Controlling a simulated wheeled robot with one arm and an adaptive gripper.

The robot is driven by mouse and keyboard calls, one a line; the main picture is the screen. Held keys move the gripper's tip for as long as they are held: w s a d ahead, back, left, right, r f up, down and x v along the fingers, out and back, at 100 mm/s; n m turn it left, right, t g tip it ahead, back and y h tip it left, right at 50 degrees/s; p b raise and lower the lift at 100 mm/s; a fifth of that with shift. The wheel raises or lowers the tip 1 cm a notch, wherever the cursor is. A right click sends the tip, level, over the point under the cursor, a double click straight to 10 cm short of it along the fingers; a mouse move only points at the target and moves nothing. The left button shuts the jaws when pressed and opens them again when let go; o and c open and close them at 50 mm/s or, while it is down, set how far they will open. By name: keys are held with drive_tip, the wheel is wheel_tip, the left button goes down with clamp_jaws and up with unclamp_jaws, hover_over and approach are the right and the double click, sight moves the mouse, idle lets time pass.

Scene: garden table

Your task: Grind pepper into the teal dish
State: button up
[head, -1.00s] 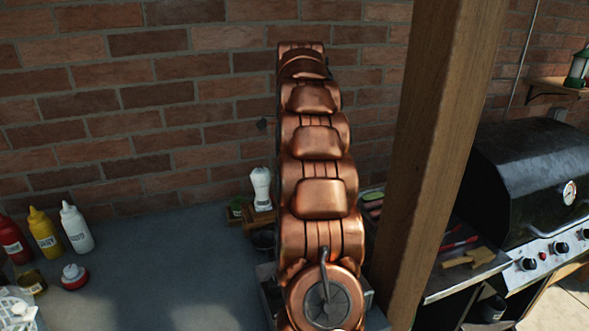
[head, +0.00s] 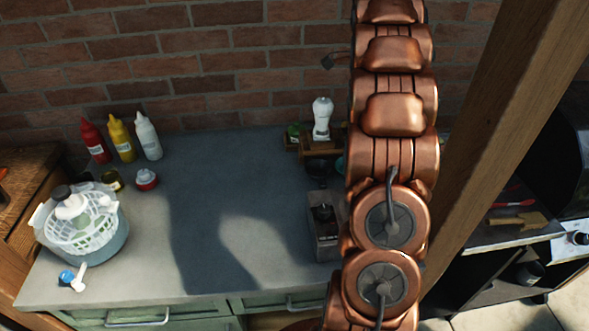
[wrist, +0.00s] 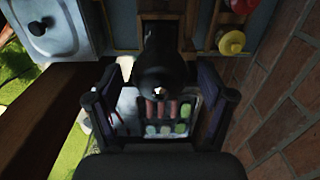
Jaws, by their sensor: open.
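A white grinder-shaped shaker (head: 322,118) stands upright by a small wooden rack (head: 320,146) near the wall in the head view. A sliver of teal (head: 340,165), perhaps the teal dish, shows beside my arm, which hides the rest. My gripper (wrist: 160,100) is open in the wrist view, one finger at each side. A dark rounded object (wrist: 160,62) with a bright spot lies between and beyond the fingers; it may be a pepper grinder, but I cannot tell. No contact with the fingers is clear. The head view does not show my gripper.
A tray of food (wrist: 168,112) lies below my fingers. A yellow-topped item (wrist: 231,42) and the brick wall (wrist: 285,120) are at right. In the head view, several bottles (head: 122,138), a salad spinner (head: 82,228) and a box (head: 323,240) share the counter. A wooden post stands right.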

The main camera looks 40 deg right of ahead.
drive_tip(key=n, duration=0.4)
drive_tip(key=shift+d, duration=0.1)
drive_tip(key=shift+n+b, duration=0.35)
drive_tip(key=shift+n, duration=0.55)
drive_tip(key=shift+n+b, duration=0.75)
drive_tip(key=shift+n, duration=0.65)
drive_tip(key=shift+r+p, duration=2.55)
drive_tip(key=shift+r, duration=1.2)
drive_tip(key=s+a+f+n+b, duration=0.2)
drive_tip(key=s+a+f, duration=0.1)
drive_tip(key=a, duration=0.6)
drive_tip(key=s+a+f+n+b, duration=0.2)
drive_tip(key=s+a+f+n, duration=0.1)
drive_tip(key=a, duration=0.7)
drive_tip(key=s+a+f+n+b, duration=0.2)
drive_tip(key=s+a+f+b, duration=0.1)
drive_tip(key=a, duration=0.6)
drive_tip(key=shift+s+a+f+g, duration=0.3)
drive_tip(key=shift+s+f+g, duration=0.15)
drive_tip(key=shift+s, duration=0.3)
